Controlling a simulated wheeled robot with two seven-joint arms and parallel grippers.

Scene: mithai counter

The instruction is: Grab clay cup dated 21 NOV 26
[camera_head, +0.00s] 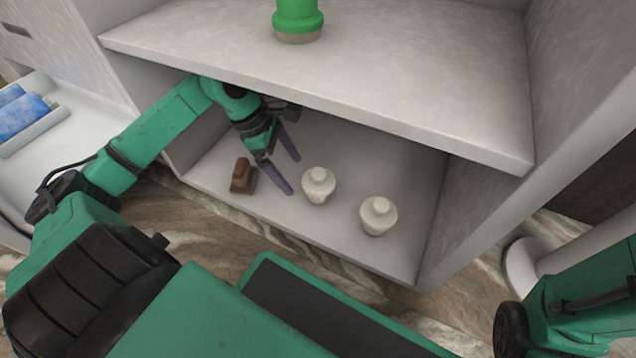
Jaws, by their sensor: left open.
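Two pale, round, lidded cups stand upright on the lower shelf: one in the middle (319,185) and one to its right (378,216). No date can be read on either, so I cannot tell which is dated 21 NOV 26. My left gripper (291,176) reaches in under the upper shelf with its two dark fingers apart and empty. Its fingertips are just left of the middle cup; whether they touch it is unclear. My right arm shows at the lower right, but its gripper is out of view.
A small brown object (243,176) sits on the lower shelf (330,245), left of my left gripper. The upper shelf (400,90) overhangs my left wrist and bears a green container (298,20). A side wall (480,200) closes the right. Blue items (22,115) lie in a tray far left.

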